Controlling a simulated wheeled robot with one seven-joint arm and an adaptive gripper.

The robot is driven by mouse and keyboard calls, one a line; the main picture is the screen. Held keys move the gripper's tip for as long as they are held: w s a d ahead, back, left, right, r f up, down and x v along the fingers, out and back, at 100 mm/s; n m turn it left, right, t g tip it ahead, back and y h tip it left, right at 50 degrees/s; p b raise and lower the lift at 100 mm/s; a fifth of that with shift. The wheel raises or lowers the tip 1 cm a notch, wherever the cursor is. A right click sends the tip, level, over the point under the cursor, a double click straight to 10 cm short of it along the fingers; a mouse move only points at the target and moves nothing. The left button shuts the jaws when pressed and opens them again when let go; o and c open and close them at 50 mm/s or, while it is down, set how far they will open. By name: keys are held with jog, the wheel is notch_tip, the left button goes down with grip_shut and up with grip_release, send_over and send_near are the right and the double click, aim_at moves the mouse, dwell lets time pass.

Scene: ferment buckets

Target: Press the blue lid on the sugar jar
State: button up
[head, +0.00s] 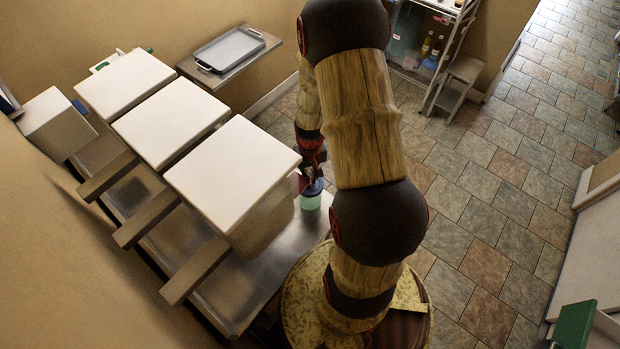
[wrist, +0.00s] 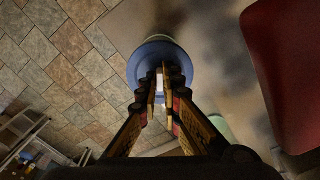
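The blue lid (wrist: 147,53) lies right at my fingertips in the wrist view. My gripper (wrist: 160,84) has its two fingers close together over the lid's middle, with a narrow pale piece between them, and looks shut on it. In the head view my gripper (head: 312,166) points down, partly behind my arm. The lid shows there as a blue patch (head: 313,187) just above the pale green jar (head: 310,202). A green patch (wrist: 219,128) shows beside the right finger in the wrist view. I cannot tell whether the lid is seated on the jar.
Several white-topped buckets (head: 232,172) stand left of the jar, the nearest very close to my gripper. The jar stands near the right edge of a metal bench (head: 260,288). A large dark red surface (wrist: 288,75) is at right in the wrist view. Tiled floor (head: 500,190) lies open at right.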

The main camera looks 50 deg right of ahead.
jog(key=o, duration=0.5)
jog(key=shift+o, duration=0.8)
jog(key=o, duration=0.3)
jog(key=shift+o, duration=0.2)
jog(key=shift+r, duration=0.1)
jog(key=shift+r+p, duration=2.3)
jog(key=shift+r, duration=1.15)
jog(key=shift+c, duration=0.8)
grip_shut()
